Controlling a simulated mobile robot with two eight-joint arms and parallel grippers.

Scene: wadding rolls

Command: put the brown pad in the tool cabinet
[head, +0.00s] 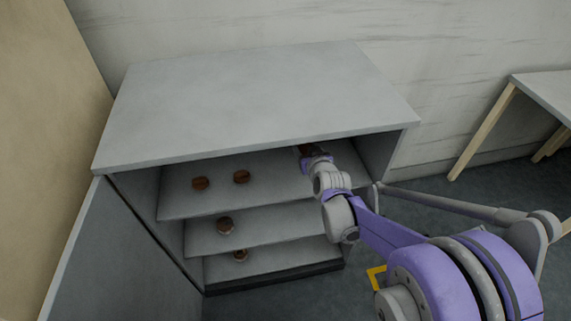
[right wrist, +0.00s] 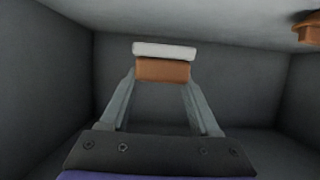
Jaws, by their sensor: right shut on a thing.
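The tool cabinet (head: 257,85) is a grey cabinet with shelves, and its door (head: 120,265) stands open at the left. My right arm reaches into the top compartment on its right side. My right gripper (right wrist: 162,68) is shut on the brown pad (right wrist: 163,70), which shows between the fingertips in the right wrist view with a pale strip along its upper edge. In the head view the pad (head: 305,150) shows only as a small dark brown patch under the cabinet top. I cannot tell whether it touches the shelf. My left gripper is not in view.
Two brown round things (head: 201,183) sit on the top shelf left of my arm. Another sits on the middle shelf (head: 225,226) and one on the bottom (head: 240,256). A table (head: 545,95) stands at the right.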

